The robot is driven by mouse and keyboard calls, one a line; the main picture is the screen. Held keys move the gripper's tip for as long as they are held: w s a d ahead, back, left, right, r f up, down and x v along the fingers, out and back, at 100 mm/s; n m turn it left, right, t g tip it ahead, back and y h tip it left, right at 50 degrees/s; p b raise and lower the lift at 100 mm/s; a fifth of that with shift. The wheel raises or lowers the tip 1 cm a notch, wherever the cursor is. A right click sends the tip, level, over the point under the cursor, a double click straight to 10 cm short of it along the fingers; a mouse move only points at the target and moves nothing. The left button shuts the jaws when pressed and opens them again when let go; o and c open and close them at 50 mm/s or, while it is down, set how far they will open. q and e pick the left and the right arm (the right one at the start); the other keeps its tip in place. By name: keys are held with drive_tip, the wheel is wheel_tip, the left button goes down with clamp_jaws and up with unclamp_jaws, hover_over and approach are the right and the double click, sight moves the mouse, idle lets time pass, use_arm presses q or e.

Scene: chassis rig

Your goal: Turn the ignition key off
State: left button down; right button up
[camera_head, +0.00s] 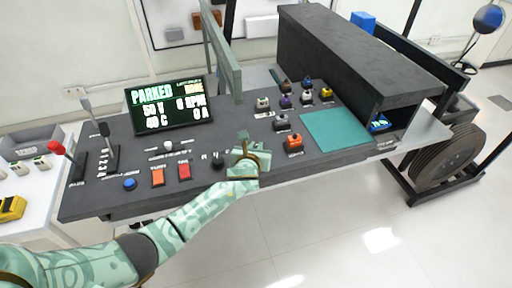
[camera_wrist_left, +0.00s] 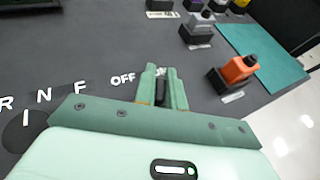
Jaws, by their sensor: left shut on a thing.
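My left gripper (camera_head: 243,148) is over the front part of the dark console (camera_head: 105,200), right of the red switch. In the left wrist view its two green fingers (camera_wrist_left: 162,80) are close together, shut on a small dark piece, seemingly the ignition key (camera_wrist_left: 161,88). The key is mostly hidden between the fingers, so its turn angle cannot be read. A white OFF label (camera_wrist_left: 122,78) is printed just left of the fingers. The display (camera_head: 168,104) reads PARKED. My right gripper is not in view.
A black selector knob (camera_head: 218,161) with letters is just left of the gripper. An orange switch (camera_head: 158,177) and a red switch (camera_head: 184,171) are farther left. An orange-topped control (camera_head: 294,142), several coloured knobs and a teal mat (camera_head: 335,132) are to the right. A green upright frame (camera_head: 225,50) rises behind.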

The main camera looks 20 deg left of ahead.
use_arm(q)
drive_tip(key=shift+f+n+g+y, duration=0.1)
drive_tip(key=shift+n+g+y, duration=0.2)
drive_tip(key=shift+n+y, duration=0.7)
drive_tip(key=shift+n+g+y, duration=0.3)
drive_tip(key=shift+n+y, duration=0.5)
drive_tip(key=shift+y, duration=0.2)
drive_tip(key=n+y+b, duration=0.1)
drive_tip(key=n+g+y+b, duration=0.1)
drive_tip(key=shift+s+a+f+n+g+y, duration=0.1)
drive_tip(key=shift+f+n+g+y, duration=0.1)
drive_tip(key=shift+n+g+y, duration=0.1)
drive_tip(key=n+g+y+b, duration=0.2)
drive_tip(key=n+b, duration=0.1)
drive_tip(key=shift+s+a+f+g+y, duration=0.1)
drive_tip(key=shift+g+y, duration=0.2)
drive_tip(key=shift+g, duration=0.1)
drive_tip(key=shift+n+g+y+b, duration=0.6)
drive_tip(key=shift+n+g+b, duration=0.35)
drive_tip(key=shift+b, duration=0.2)
drive_tip(key=shift+a+r+n, duration=0.1)
drive_tip(key=shift+r+n, duration=0.15)
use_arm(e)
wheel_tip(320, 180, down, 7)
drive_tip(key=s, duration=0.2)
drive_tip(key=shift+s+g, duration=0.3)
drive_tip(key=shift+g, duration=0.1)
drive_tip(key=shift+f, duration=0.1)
